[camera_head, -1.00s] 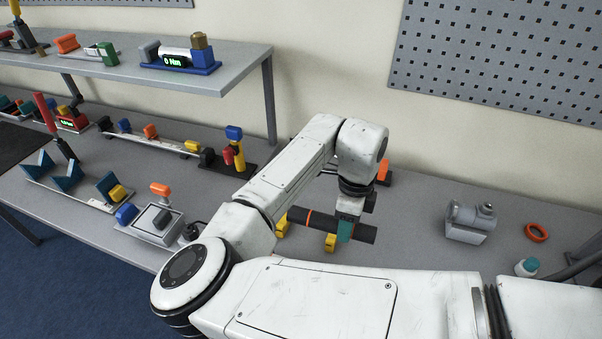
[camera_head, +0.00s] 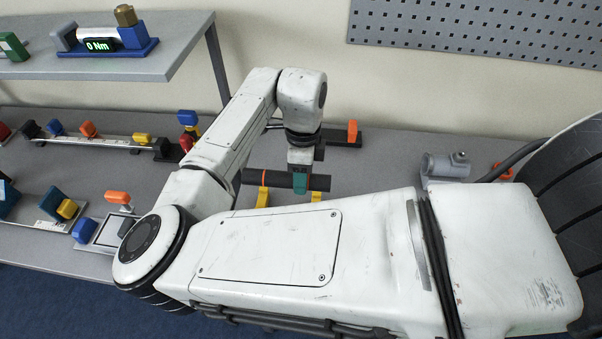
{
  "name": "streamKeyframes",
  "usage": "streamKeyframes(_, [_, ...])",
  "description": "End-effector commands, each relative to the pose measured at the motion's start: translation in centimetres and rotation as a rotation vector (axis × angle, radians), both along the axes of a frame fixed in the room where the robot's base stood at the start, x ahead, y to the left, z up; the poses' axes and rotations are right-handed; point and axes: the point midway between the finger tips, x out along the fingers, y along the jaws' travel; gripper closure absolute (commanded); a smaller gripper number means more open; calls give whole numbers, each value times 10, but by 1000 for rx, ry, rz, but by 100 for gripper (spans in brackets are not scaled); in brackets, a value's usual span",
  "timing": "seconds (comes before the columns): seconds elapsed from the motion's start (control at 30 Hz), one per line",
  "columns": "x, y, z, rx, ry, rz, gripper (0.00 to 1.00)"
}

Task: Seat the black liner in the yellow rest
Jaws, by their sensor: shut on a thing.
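The black liner (camera_head: 281,180) is a dark cylinder lying level, left to right, beyond my forearm. The yellow rest (camera_head: 263,196) shows as two yellow supports, one near the liner's left end and one under its right part. My gripper (camera_head: 301,184) points down with teal fingers shut on the liner, right of its middle. The liner is over both supports; I cannot tell whether it touches them. My forearm hides the lower part of the rest.
An orange-topped fixture (camera_head: 352,132) stands just behind the liner. A grey pipe fitting (camera_head: 445,166) is to the right, partly behind my arm. A torque fixture with a blue base (camera_head: 108,48) sits on the shelf. Clamp fixtures stand at left. Table between liner and fitting looks clear.

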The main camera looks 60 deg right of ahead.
Motion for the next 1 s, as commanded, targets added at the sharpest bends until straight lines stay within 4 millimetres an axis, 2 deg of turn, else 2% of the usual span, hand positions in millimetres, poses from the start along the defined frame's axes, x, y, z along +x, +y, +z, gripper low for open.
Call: streamKeyframes(1.0, [0, 0, -73, 0, 1, 1, 90])
